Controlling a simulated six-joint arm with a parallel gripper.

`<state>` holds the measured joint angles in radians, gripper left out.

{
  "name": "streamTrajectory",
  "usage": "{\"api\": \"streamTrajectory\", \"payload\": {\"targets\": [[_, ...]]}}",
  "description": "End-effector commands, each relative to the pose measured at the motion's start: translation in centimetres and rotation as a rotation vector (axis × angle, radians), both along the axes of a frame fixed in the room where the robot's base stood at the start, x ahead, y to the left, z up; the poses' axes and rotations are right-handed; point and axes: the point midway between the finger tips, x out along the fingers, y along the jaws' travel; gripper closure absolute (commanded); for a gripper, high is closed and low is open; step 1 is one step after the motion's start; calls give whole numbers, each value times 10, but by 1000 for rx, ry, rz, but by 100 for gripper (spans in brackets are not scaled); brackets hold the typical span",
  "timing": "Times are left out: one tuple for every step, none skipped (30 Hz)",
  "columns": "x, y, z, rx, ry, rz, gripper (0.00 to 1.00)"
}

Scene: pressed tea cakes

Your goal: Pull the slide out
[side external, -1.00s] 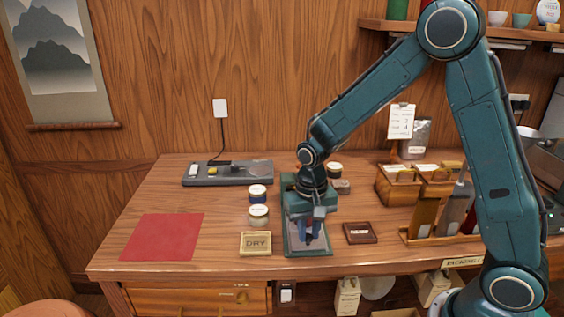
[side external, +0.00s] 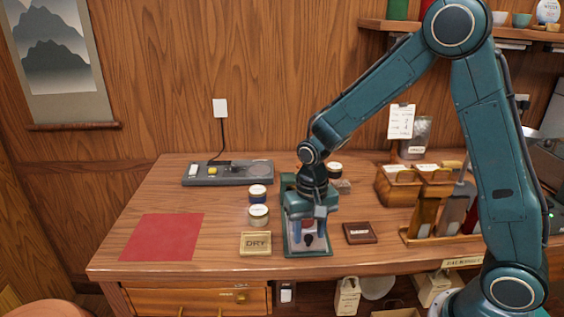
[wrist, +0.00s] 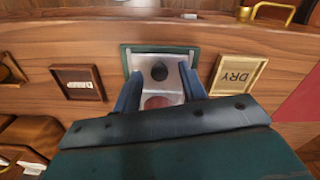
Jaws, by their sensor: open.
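The slide (wrist: 175,60) is a pale metal plate on the green press base (wrist: 193,52), with a dark round knob (wrist: 159,71) at its front end. The knob also shows in the side view (side external: 309,241). A reddish round patch (wrist: 158,102) lies on the slide behind the knob, partly hidden by my gripper. My gripper (wrist: 158,76) points down over the slide, its two blue fingers open on either side. The fingers appear apart from the knob, and nothing is held. The press's rear is mostly hidden by my arm in the side view (side external: 309,222).
A DRY tray (side external: 256,243) stands close left of the press and a dark wooden tray (side external: 359,233) close right. Two jars (side external: 258,215) stand to the left. A red mat (side external: 163,237) lies bare further left. Wooden holders (side external: 420,187) stand right.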

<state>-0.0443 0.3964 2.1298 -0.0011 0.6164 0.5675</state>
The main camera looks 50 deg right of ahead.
Motion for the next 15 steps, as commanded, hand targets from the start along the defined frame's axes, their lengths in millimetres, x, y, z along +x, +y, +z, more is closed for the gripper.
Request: {"api": "streamTrajectory", "payload": {"targets": [[1, 0, 4, 0, -4, 0, 58], [1, 0, 7, 0, -4, 0, 58], [1, 0, 10, -1, -3, 0, 58], [1, 0, 13, 0, -4, 0, 58], [1, 0, 17, 0, -4, 0, 58], [1, 0, 22, 0, -4, 0, 58], [1, 0, 26, 0, -6, 0, 58], [1, 0, 31, 0, -6, 0, 58], [1, 0, 37, 0, -6, 0, 58], [1, 0, 42, 1, -5, 0, 58], [1, 0, 48, 0, -6, 0, 58], [1, 0, 55, 1, -6, 0, 58], [1, 0, 60, 0, -6, 0, 58], [1, 0, 65, 1, -5, 0, 58], [1, 0, 72, 1, -5, 1, 58]]}}
